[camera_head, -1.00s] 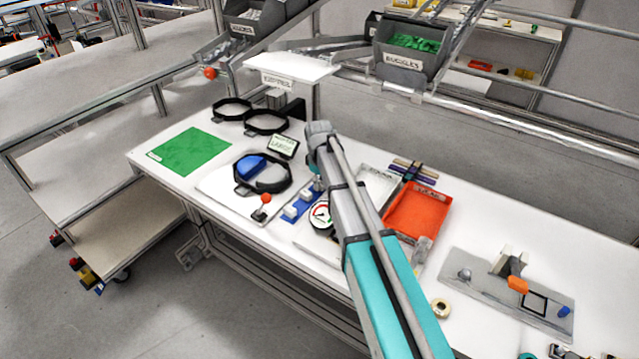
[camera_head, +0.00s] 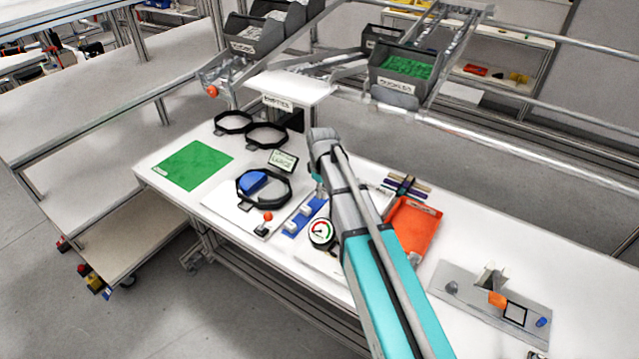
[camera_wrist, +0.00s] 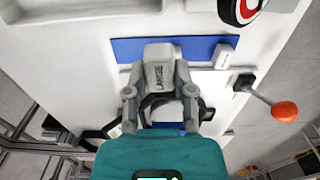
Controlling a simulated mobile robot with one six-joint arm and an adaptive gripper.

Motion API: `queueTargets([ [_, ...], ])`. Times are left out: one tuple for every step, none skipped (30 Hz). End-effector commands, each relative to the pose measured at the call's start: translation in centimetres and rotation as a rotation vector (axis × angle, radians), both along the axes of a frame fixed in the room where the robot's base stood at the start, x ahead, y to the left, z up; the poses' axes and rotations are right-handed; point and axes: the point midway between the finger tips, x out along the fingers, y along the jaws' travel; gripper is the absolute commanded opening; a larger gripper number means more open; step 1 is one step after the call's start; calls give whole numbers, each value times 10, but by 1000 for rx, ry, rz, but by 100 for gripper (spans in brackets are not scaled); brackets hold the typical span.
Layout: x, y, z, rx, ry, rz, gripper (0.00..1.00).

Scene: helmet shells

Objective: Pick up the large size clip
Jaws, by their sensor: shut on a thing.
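In the wrist view, a light grey clip (camera_wrist: 160,72) marked LARGE is between the two fingers of my gripper (camera_wrist: 158,82), which is shut on it. The clip overlaps a blue strip (camera_wrist: 200,47); I cannot tell whether it touches the strip or is held above it. A smaller white clip (camera_wrist: 224,56) stands at the strip's right part. In the head view, the blue strip (camera_head: 292,233) with white clips (camera_head: 305,211) lies left of my arm. My gripper's fingertips and the held clip are mostly hidden there behind the arm.
A red-and-white dial gauge (camera_head: 321,232) is beside the strip. An orange-knobbed lever (camera_head: 267,217) stands near a black ring (camera_head: 264,200) with a blue shell. A card reading LARGE (camera_head: 283,160) stands behind. An orange tray (camera_head: 415,225) is right of my arm.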

Motion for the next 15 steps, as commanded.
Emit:
queueTargets([
  [-19,-3,10,0,0,0,8],
  [-25,-3,12,0,0,0,8],
  [-32,-5,15,0,0,0,8],
  [-38,-5,17,0,0,0,8],
  [-42,-6,20,0,0,0,8],
  [-48,-7,22,0,0,0,8],
  [-53,-7,24,0,0,0,8],
  [-56,-8,25,0,0,0,8],
  [-61,-9,27,0,0,0,8],
  [-64,-9,29,0,0,0,8],
  [-67,-9,30,0,0,0,8],
  [-70,-10,31,0,0,0,8],
  [-72,-10,32,0,0,0,8],
  [-74,-10,32,0,0,0,8],
  [-76,-10,33,0,0,0,8],
])
